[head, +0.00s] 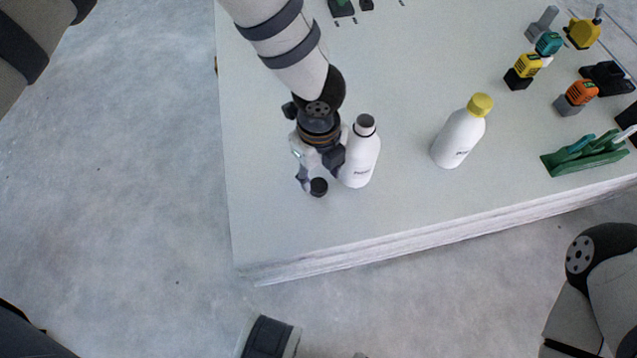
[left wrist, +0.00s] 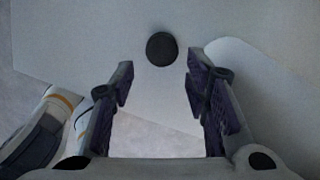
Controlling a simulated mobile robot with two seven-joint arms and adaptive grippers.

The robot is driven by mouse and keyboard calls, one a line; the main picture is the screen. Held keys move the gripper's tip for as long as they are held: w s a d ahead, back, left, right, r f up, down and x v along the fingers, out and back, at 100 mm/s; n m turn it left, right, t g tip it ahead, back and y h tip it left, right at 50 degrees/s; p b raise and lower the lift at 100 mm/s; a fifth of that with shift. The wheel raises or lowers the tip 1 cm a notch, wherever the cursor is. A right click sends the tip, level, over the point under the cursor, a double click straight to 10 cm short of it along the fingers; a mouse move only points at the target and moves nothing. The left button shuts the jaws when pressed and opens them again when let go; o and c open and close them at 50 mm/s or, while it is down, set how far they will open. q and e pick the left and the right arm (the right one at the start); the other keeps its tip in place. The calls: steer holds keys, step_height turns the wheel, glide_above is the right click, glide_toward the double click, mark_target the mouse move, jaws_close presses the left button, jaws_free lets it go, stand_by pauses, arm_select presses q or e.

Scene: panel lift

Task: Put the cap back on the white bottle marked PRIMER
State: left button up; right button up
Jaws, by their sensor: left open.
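A white bottle (head: 359,163) stands upright near the table's left front, with a dark, capless-looking mouth on top. Its small print is too blurred to read. In the left wrist view its pale side (left wrist: 245,85) shows to the right of the fingers. A round black cap (head: 318,187) lies on the table just left of the bottle. It also shows in the left wrist view (left wrist: 161,49), a little beyond the fingertips and centred between them. My left gripper (head: 320,172) is open and empty, pointing down close beside the bottle. My right gripper is out of view.
A second white bottle (head: 458,138) with a yellow cap stands to the right. Several coloured tools and blocks, a green rack (head: 584,155) among them, crowd the table's right side. The white table (head: 300,238) is clear toward its front left corner.

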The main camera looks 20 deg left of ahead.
mark_target(318, 185)
arm_select(q)
steer(key=f, duration=0.1)
steer(key=f+b, duration=0.1)
steer(key=f, duration=0.3)
steer(key=shift+w+a+f+b, duration=0.15)
steer(key=shift+w+b, duration=0.1)
steer(key=shift+b, duration=0.15)
steer(key=c, duration=0.6)
